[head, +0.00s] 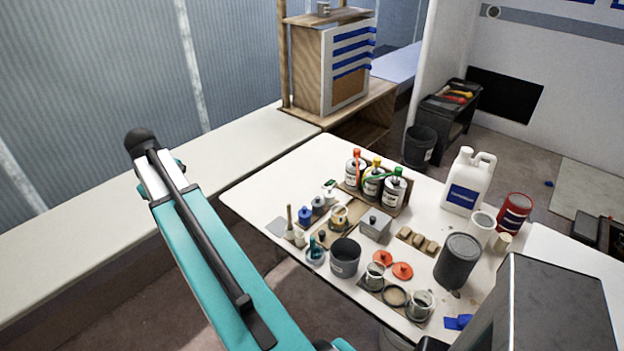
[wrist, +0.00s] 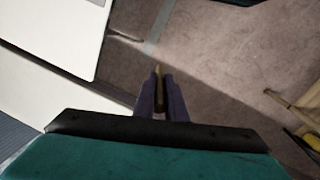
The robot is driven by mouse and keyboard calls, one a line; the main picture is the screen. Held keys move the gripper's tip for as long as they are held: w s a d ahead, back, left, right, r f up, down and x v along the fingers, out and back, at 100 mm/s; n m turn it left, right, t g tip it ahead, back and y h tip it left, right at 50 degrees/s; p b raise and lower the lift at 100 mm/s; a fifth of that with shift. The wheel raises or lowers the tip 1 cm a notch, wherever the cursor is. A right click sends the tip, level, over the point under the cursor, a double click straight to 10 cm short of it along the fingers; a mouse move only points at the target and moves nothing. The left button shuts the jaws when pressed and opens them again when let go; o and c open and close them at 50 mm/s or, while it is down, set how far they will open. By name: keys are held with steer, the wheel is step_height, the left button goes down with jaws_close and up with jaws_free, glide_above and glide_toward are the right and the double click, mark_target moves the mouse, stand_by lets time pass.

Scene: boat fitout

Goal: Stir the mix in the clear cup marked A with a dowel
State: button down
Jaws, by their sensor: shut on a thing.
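My gripper (wrist: 160,92) shows in the wrist view with its two dark fingers closed around a thin tan stick, which looks like a dowel (wrist: 157,70). Its tip points away from the camera, above bare floor beside white surfaces. In the head view my arm rises at left and the gripper cannot be made out.
The white table (head: 262,185) also holds a dark grey tub (head: 345,257), a grey can (head: 458,260), several pump bottles (head: 373,182), a white jug (head: 468,182) and two orange lids (head: 402,271). Its left corner is clear. A long pale bench (head: 130,185) runs along the wall.

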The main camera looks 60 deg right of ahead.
steer(key=s+d+f+m+g+h+p, duration=0.1)
steer(key=s+d+m, duration=0.6)
steer(key=s+d, duration=2.5)
steer(key=shift+s+d+f+m+g, duration=0.3)
steer(key=shift+s+d+g, duration=0.15)
steer(key=shift+g, duration=0.45)
steer(key=shift+w+f, duration=0.1)
steer(key=shift+f, duration=0.05)
steer(key=w+b+x, duration=0.1)
steer(key=b+x, duration=0.4)
steer(key=x, duration=0.6)
steer(key=shift+a+f+b, duration=0.15)
steer(key=shift+f+b, duration=0.25)
steer(key=shift+f, duration=0.15)
steer(key=shift+s, duration=0.25)
